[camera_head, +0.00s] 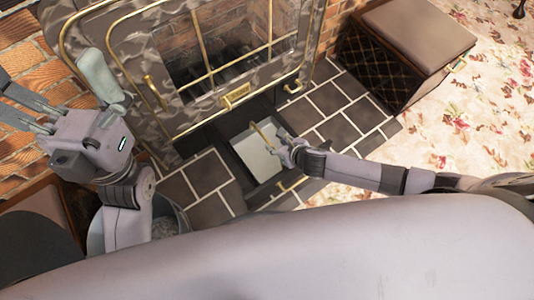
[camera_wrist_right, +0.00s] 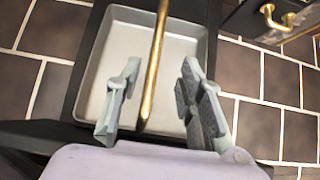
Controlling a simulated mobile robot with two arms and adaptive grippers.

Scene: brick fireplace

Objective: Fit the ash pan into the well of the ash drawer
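The ash pan (camera_head: 255,156) is a shallow pale grey tray with a brass bar handle (camera_head: 263,134). It lies within the dark walls of the pulled-out ash drawer (camera_head: 223,150), under the stove. I cannot tell how deep it sits. My right gripper (camera_head: 284,151) is over the pan. In the right wrist view its fingers (camera_wrist_right: 161,108) are apart, with the brass handle (camera_wrist_right: 152,70) between them and gaps on both sides. The pan floor (camera_wrist_right: 120,50) looks empty there. My left gripper (camera_head: 62,92) is open and empty in front of the stove's left side.
The marbled stove with glass doors (camera_head: 215,50) stands behind the drawer. A brown padded box (camera_head: 405,55) is at the right, near a floral rug (camera_head: 480,100). A metal bucket (camera_head: 165,218) stands at lower left. Dark hearth tiles (camera_head: 335,130) right of the drawer are clear.

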